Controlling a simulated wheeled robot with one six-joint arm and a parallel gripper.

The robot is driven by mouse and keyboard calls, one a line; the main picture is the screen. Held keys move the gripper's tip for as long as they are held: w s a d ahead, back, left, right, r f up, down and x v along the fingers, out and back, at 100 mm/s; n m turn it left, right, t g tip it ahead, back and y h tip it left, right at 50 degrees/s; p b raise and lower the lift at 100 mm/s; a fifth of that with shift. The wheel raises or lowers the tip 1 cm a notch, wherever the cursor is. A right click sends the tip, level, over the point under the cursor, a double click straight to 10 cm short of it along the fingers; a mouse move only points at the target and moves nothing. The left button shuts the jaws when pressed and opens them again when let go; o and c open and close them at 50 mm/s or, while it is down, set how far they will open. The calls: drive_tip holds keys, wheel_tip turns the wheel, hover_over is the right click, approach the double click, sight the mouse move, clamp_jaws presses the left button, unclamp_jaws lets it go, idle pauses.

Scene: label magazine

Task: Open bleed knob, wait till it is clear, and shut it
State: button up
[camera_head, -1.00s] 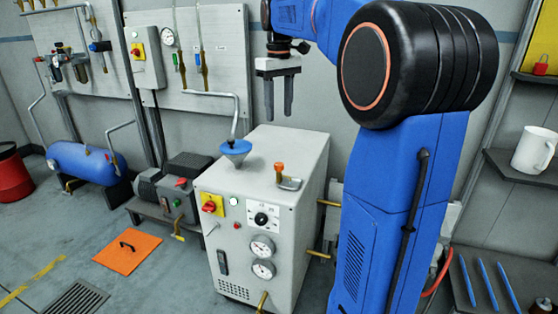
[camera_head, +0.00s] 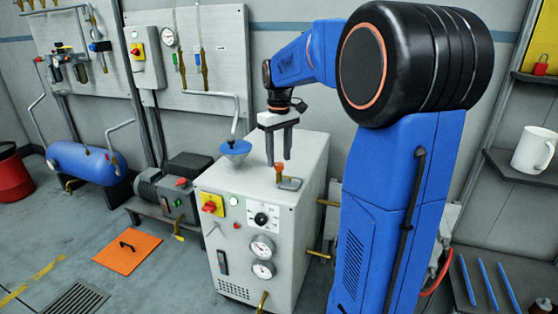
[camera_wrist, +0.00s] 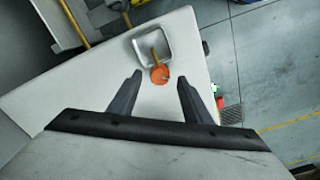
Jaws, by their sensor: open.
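A small orange knob (camera_head: 280,168), which looks like the bleed knob, stands on top of the grey-white cabinet (camera_head: 240,178) by a shallow metal cup (camera_head: 291,183). In the wrist view the knob (camera_wrist: 159,74) is a round orange disc on a brass stem that reaches over the square cup (camera_wrist: 171,42). My gripper (camera_head: 279,160) is open, pointing down, with its fingertips close to the knob. In the wrist view the knob lies between the two fingertips (camera_wrist: 160,79), with gaps on both sides. I cannot tell what is in the cup.
The cabinet front has a red-yellow switch (camera_head: 212,204), a dial and two gauges (camera_head: 262,247). Shelves with a white mug (camera_head: 534,150) are at the right.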

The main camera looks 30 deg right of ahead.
drive_tip(key=shift+f, duration=1)
drive_tip(key=c, duration=1.1)
